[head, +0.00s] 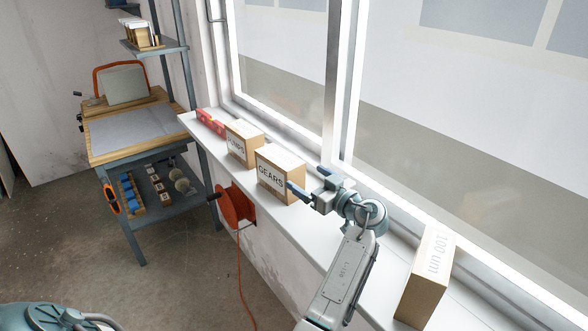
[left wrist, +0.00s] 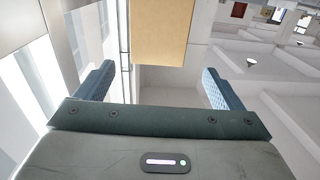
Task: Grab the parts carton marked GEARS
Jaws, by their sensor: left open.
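The carton marked GEARS (head: 272,178) is a tan box with a white top, standing upright on the white window sill. In the left wrist view its plain tan side (left wrist: 162,30) shows ahead, between the lines of the two fingers. My left gripper (head: 304,178) is open, just right of the carton in the head view, with its blue fingers pointing toward it. One finger overlaps the carton's right edge there; I cannot tell whether it touches. The left wrist view shows the fingers (left wrist: 158,70) wide apart with nothing between their tips. My right gripper is not in view.
On the narrow sill (head: 310,238), a smaller carton (head: 240,145) and a red object (head: 210,121) stand left of GEARS. A "100 um" carton (head: 427,275) stands to the right. Window frames (head: 338,90) rise behind. A red reel (head: 236,205) hangs below; a workbench (head: 140,125) stands left.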

